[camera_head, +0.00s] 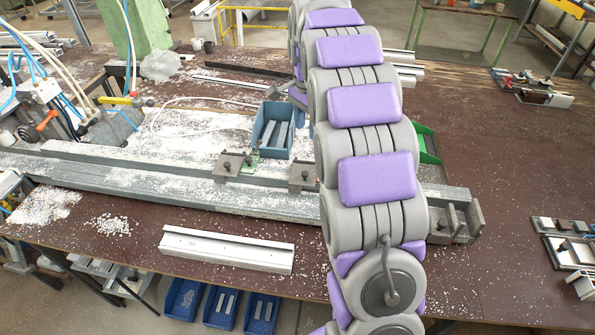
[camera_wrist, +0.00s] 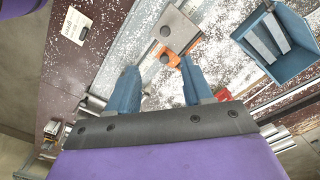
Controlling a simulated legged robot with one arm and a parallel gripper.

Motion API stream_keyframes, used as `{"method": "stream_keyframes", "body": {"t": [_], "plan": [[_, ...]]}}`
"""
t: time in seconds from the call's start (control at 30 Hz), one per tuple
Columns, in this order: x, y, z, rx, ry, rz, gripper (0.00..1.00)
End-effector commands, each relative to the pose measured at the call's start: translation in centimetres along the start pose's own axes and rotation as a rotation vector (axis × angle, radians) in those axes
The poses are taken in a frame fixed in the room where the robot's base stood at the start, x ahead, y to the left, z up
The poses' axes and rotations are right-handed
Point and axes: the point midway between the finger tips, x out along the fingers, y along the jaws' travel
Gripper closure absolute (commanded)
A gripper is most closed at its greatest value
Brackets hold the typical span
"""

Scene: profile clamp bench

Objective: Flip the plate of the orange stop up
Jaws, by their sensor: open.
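The orange stop (camera_wrist: 173,59) shows in the wrist view, just beyond my fingertips, with a dark round knob on it. A grey square metal plate (camera_wrist: 174,28) with a round hole or knob lies next to it, at the upper middle. My gripper (camera_wrist: 158,68) is open and empty, with its two blue-grey fingers spread on either side of the orange part. I cannot tell whether the fingers touch it. In the head view my arm hides the gripper and no orange stop shows clearly. Two grey stop plates show on the rail there, the left one (camera_head: 232,164) with green beneath.
The long metal rail (camera_head: 180,189) crosses the bench. A blue bin (camera_head: 270,112) with metal pieces stands behind it; it also shows in the wrist view (camera_wrist: 293,68). A pale profile (camera_head: 227,249) lies in front. The brown bench top at right is mostly clear.

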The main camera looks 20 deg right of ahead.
Motion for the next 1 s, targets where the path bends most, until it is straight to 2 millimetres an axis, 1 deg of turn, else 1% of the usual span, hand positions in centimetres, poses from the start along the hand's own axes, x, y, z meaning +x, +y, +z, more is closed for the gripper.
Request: {"method": "stream_keyframes", "body": {"t": [0.03,0.1,0.27,0.37,0.8,1.0], "plan": [[0.2,-0.4,-0.5,0.020,0.002,-0.004,0.50],[0.4,-0.7,-0.9,0.040,0.002,-0.006,0.50],[1.3,-0.9,-1.1,0.052,0.002,-0.004,0.50],[2.6,-0.8,-1.1,0.051,0.001,-0.004,0.50],[11.4,-0.8,-1.1,0.049,0.000,-0.002,0.50],[15.0,-0.9,-1.1,0.049,0.001,-0.003,0.50]]}}
